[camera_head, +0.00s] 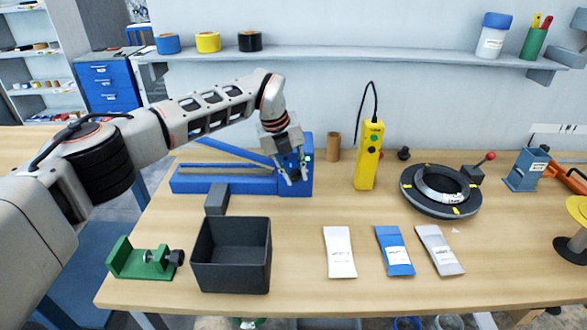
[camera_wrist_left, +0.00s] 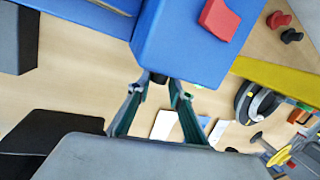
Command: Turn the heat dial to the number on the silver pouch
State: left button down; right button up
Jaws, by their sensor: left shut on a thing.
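The blue heat sealer (camera_head: 225,186) stands at the back left of the bench, its long arm raised to the left. My left gripper (camera_head: 296,179) is at the front face of its box. In the left wrist view, the gripper's fingertips (camera_wrist_left: 161,93) are on either side of the small dark heat dial (camera_wrist_left: 157,78) on the blue box. The fingers mostly hide the dial, and its setting cannot be read. The silver pouch (camera_head: 440,250) lies flat at the front right with a white label. Its number is too small to read. My right gripper is out of view.
A blue pouch (camera_head: 394,251) and a white pouch (camera_head: 340,252) lie left of the silver one. A dark open bin (camera_head: 231,283) and green clamp (camera_head: 130,262) are front left. A yellow pendant (camera_head: 369,160) and black ring (camera_head: 441,210) stand right of the sealer.

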pick_arm(q)
jog(key=shift+y, duration=0.5)
jog(key=c, duration=1.8)
grip_release()
jog(key=shift+d, duration=0.1)
jog(key=v, duration=1.2)
jog(key=shift+d, duration=0.1)
jog(key=shift+w, duration=0.1)
